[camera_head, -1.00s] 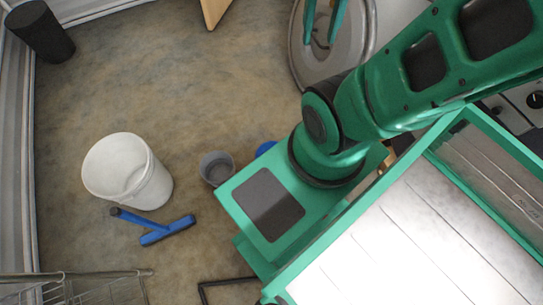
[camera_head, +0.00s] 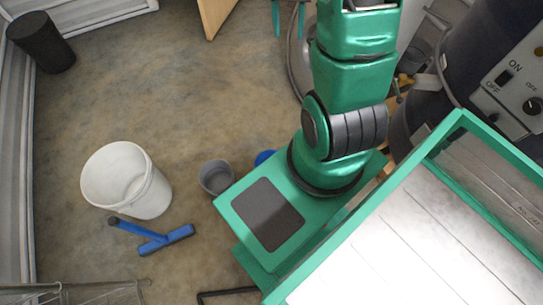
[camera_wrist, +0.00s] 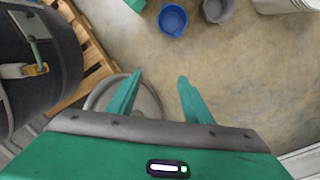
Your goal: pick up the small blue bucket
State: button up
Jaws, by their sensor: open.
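The small blue bucket (camera_wrist: 173,18) stands on the floor, near the top middle of the wrist view, with its open top showing. In the head view only a sliver of blue (camera_head: 264,156) shows beside my green base, and the rest is hidden. My gripper (camera_wrist: 160,77) is open and empty, its two teal fingers apart. In the wrist view the bucket lies beyond the fingertips, apart from them. In the head view the fingers show only at the top edge, far from the bucket.
A grey bucket (camera_head: 216,177) stands close to the blue one. A larger white bucket (camera_head: 125,182) and a blue T-shaped tool (camera_head: 155,239) are further left. In the wrist view a dark barrel (camera_wrist: 35,75) and wooden pallet (camera_wrist: 90,62) are at left. Open floor lies between.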

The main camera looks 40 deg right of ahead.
jog(key=w+d+f+m+y, duration=0.1)
jog(key=w+f+m, duration=0.1)
jog(key=f, duration=0.9)
jog(key=w+d+f+m, duration=0.1)
jog(key=w+d+f, duration=0.15)
jog(key=f, duration=0.75)
jog(key=w+f+m+y, duration=0.1)
jog(key=w+f+m, duration=0.15)
jog(key=f, duration=0.85)
jog(key=s+a+f+m+y, duration=0.1)
jog(key=s+a+f+m, duration=0.1)
jog(key=f, duration=0.9)
jog(key=s+a+f+m+t, duration=0.1)
jog(key=a+f, duration=0.4)
jog(key=f, duration=0.6)
jog(key=s+a+f+m+y, duration=0.1)
jog(key=s+a+f+m, duration=0.2)
jog(key=f, duration=0.9)
jog(key=shift+s+a+t+y, duration=0.3)
jog(key=shift+s+a+t, duration=0.1)
jog(key=shift+s+a, duration=0.1)
jog(key=shift+x, duration=3.15)
grip_shut()
